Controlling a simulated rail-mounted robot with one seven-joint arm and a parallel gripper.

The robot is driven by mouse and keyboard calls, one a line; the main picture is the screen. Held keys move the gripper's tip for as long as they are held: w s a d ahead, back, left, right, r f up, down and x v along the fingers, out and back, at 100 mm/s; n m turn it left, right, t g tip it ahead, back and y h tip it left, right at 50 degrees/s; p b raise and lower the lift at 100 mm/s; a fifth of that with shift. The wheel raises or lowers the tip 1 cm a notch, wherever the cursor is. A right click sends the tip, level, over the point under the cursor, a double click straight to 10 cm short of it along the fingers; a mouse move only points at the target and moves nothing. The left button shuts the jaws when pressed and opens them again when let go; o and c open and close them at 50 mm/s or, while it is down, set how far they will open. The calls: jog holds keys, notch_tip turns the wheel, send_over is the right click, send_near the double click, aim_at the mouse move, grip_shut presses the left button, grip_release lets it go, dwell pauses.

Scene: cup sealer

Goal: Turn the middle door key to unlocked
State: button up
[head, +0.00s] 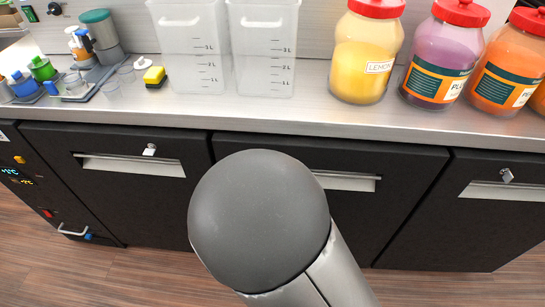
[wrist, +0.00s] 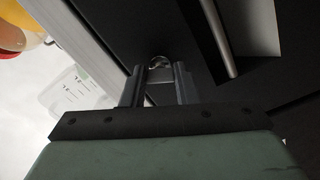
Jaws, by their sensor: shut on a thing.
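The middle door (head: 410,215) is a black cabinet front below the counter, with a pale recessed handle. In the head view my arm hides its key and my gripper. In the wrist view my gripper (wrist: 160,74) is at the dark door front, its two fingers shut on the middle door key. The round metal lock end of the key (wrist: 158,61) shows between the fingertips. The rest of the key is hidden between the fingers, and I cannot tell its turn angle. The door looks closed.
The left door key (head: 150,150) and the right door key (head: 507,175) sit in their locks on the neighbouring doors. The floor in front looks clear.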

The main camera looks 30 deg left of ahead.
jog(key=n+p, duration=0.3)
jog(key=n, duration=0.2)
jog(key=shift+c, duration=0.2)
dwell(0.3)
jog(key=o, duration=1)
jog(key=shift+s, duration=0.1)
jog(key=v, duration=1.2)
jog(key=shift+b, duration=0.4)
